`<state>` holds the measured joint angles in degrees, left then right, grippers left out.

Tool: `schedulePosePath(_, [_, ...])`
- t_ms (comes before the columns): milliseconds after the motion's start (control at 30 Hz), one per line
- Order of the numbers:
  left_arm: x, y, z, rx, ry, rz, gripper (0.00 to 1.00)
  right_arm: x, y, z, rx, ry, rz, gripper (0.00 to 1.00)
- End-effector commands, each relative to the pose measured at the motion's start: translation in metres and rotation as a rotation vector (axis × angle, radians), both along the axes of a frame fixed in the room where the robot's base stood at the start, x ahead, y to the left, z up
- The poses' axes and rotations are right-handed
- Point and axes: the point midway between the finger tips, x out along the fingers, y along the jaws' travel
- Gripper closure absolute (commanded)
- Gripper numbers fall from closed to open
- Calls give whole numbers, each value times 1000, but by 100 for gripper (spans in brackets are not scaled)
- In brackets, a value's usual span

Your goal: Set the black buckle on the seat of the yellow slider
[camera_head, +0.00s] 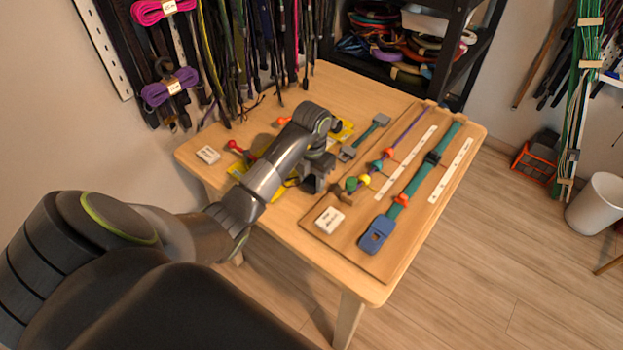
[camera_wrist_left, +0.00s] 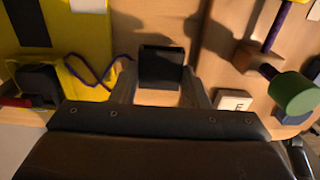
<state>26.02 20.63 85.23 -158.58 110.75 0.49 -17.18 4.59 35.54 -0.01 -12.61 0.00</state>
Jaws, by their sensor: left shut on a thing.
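My left gripper (camera_head: 316,182) is above the near-middle of the table. In the left wrist view its two fingers (camera_wrist_left: 161,88) are shut on a dark block, which looks like the black buckle (camera_wrist_left: 161,66). In the head view the gripper and arm largely hide it. My right gripper is not in view.
A blue buckle (camera_head: 376,235) ends a teal strap (camera_head: 418,177) on the table's right side. A white block (camera_head: 329,220) lies near the front. A yellow sheet (camera_wrist_left: 85,45) lies left of the gripper in the wrist view. Red and orange pieces (camera_head: 236,146) stand behind the arm.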

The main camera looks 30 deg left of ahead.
Motion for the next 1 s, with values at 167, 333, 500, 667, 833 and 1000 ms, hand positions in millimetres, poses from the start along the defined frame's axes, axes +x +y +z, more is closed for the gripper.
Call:
schedulePosePath(167, [0,0,12,0,-1,0,80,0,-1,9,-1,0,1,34])
schedulePosePath(333, [0,0,20,0,-2,0,80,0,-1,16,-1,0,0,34])
schedulePosePath(500, [0,0,29,0,-1,0,80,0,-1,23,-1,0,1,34])
schedulePosePath(667, [0,0,37,0,-1,0,80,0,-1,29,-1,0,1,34])
schedulePosePath(833, [0,0,43,0,0,0,80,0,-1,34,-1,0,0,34])
schedulePosePath(1000, [0,0,43,0,0,0,80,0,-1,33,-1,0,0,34])
